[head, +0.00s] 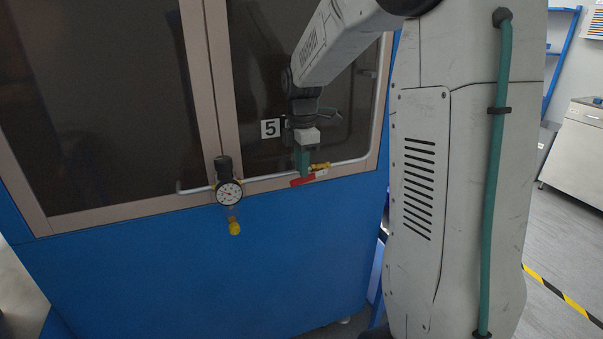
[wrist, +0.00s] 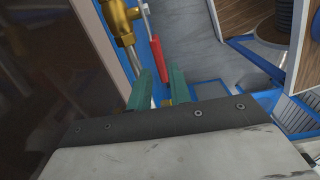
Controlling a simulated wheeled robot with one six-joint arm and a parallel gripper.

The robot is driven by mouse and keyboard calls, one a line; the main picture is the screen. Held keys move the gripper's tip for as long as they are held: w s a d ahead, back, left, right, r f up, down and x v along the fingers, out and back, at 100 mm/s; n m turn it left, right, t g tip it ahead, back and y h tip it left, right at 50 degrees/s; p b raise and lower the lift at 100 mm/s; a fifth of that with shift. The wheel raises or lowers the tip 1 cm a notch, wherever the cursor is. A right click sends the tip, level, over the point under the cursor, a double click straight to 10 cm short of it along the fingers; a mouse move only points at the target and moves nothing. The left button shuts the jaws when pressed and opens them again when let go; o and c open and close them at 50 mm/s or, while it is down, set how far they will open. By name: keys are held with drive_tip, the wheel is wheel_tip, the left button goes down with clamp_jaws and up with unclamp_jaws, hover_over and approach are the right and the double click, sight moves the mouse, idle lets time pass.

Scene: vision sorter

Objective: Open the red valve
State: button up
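The red valve handle (head: 302,182) sits on a brass valve body (head: 320,167) on the pipe along the front of the blue cabinet. It lies nearly level, pointing left. My gripper (head: 303,174) points down just above the handle in the head view. In the wrist view the red handle (wrist: 157,58) runs down from beside the brass body (wrist: 119,20), and its end shows at the gap between the teal fingers of my gripper (wrist: 161,80). The fingers are apart. I cannot tell whether either touches the handle.
A pressure gauge (head: 229,192) with a yellow-ended fitting (head: 234,228) below it is left of the valve. The pale pipe (head: 350,162) continues right, then upward. The blue cabinet (head: 190,270) has dark framed panels and a label "5" (head: 270,128). Open floor (head: 560,220) lies to the right.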

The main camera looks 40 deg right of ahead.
drive_tip(key=shift+f, duration=1.3)
clamp_jaws()
drive_tip(key=shift+d+r+t+y, duration=0.1)
drive_tip(key=shift+r+t+y, duration=0.2)
drive_tip(key=shift+r+y, duration=0.55)
drive_tip(key=shift+f, duration=0.2)
unclamp_jaws()
drive_tip(key=shift+r, duration=0.1)
wheel_tip(320, 180, up, 8)
drive_tip(key=d, duration=0.1)
drive_tip(key=shift+s+d+f, duration=0.2)
drive_tip(key=shift+s+f, duration=0.05)
